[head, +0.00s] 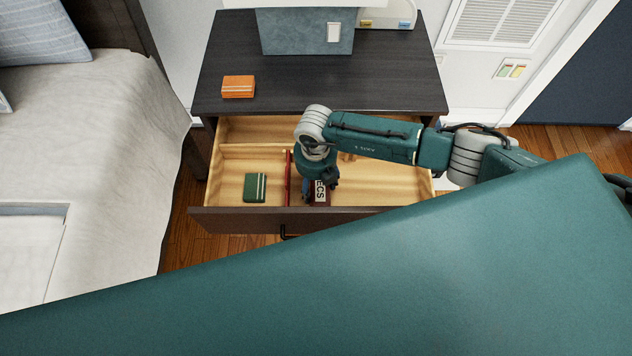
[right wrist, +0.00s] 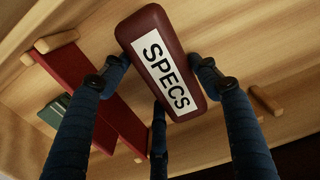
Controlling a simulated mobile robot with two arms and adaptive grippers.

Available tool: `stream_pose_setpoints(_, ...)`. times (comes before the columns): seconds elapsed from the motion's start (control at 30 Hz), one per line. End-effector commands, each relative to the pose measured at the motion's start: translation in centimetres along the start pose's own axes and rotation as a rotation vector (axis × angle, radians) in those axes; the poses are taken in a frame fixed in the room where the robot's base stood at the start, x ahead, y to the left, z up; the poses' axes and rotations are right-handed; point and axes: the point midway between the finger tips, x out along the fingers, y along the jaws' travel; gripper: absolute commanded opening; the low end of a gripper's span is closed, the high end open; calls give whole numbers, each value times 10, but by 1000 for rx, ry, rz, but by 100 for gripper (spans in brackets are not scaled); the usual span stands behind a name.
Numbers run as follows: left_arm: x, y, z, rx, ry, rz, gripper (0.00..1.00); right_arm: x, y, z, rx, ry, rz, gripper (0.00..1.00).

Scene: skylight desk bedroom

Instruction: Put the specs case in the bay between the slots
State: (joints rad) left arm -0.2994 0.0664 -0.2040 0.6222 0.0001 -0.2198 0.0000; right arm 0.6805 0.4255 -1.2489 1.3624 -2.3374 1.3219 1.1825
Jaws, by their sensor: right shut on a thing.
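The specs case (right wrist: 165,60) is a dark red, rounded box with a white "SPECS" label. It also shows in the head view (head: 320,192), partly covered by my gripper. My right gripper (head: 319,186) is shut on the case, with its fingers around it in the right wrist view. It holds the case inside the open drawer (head: 390,185), just right of a red divider (head: 288,178). Whether the case touches the drawer floor cannot be told. Short wooden pegs (right wrist: 264,100) that form slots show in the right wrist view. My left gripper is not in view.
A green box (head: 255,187) lies in the drawer left of the red divider. An orange box (head: 238,87) lies on the dark desktop (head: 300,85) above. The drawer's front wall (head: 235,218) is near the gripper. The drawer's right part looks clear, partly hidden by my arm.

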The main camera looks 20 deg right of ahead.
Motion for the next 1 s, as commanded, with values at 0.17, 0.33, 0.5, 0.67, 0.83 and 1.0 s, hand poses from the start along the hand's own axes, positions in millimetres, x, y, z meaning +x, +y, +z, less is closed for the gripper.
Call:
stream_pose_setpoints(0.17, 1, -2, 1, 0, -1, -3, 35, 2, 0, 0, 0, 0, 0, 34)
stream_pose_setpoints(0.33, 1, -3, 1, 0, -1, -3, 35, 1, 0, 0, 0, 0, 0, 34)
stream_pose_setpoints(0.5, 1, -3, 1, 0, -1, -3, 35, 1, 0, 0, 0, 0, 0, 83)
stream_pose_setpoints(0.67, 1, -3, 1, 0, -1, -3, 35, 1, 0, 0, 0, 0, 0, 83)
stream_pose_setpoints(0.83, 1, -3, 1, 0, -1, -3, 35, 2, 0, 0, 0, 0, 0, 70)
stream_pose_setpoints(1.0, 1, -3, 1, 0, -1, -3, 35, 1, 0, 0, 0, 0, 0, 70)
